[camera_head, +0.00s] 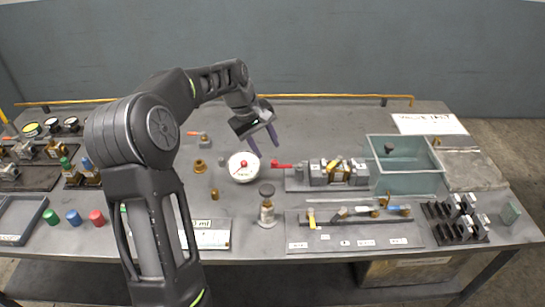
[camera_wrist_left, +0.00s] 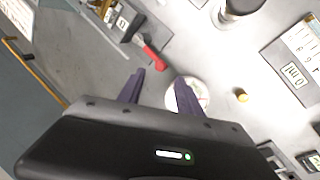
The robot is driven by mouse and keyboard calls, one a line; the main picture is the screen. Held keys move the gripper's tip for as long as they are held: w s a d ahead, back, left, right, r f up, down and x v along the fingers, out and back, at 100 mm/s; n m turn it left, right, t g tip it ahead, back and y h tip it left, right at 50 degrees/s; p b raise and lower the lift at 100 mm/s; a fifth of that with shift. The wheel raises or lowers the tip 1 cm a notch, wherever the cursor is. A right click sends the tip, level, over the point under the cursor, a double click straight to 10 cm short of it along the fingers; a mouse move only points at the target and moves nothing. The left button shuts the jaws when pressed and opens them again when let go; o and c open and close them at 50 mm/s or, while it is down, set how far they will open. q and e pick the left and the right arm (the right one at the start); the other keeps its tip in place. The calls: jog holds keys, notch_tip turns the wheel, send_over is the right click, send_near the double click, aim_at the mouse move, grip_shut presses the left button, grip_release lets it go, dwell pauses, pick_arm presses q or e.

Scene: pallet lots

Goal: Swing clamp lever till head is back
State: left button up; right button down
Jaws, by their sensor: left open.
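A clamp lever with a red handle (camera_head: 282,165) sticks out at the left end of a fixture of grey metal blocks (camera_head: 319,175) on a low plate. The red handle also shows in the left wrist view (camera_wrist_left: 152,54), just beyond one fingertip. My left gripper (camera_head: 265,148) is open and empty, with its purple fingers pointing down above and slightly left of the handle. In the left wrist view the fingertips (camera_wrist_left: 159,79) are apart, with no visible contact with the lever. The clamp head is too small to make out. My right gripper is not in view.
A white round dial (camera_head: 243,167) lies left of the lever. A metal cylinder with a dark knob (camera_head: 267,211) stands in front. A clear green bin (camera_head: 405,180) is at the right, and a plate with valves (camera_head: 350,232) lies in front. Bare table lies behind the fixture.

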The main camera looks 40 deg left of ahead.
aim_at(274, 160)
pick_arm(q)
jog(key=p+x, duration=0.1)
jog(key=x, duration=0.5)
jog(key=shift+f, duration=0.2)
jog(key=shift+w, duration=0.1)
jog(key=c, duration=0.9)
jog(key=shift+r, duration=0.1)
grip_shut()
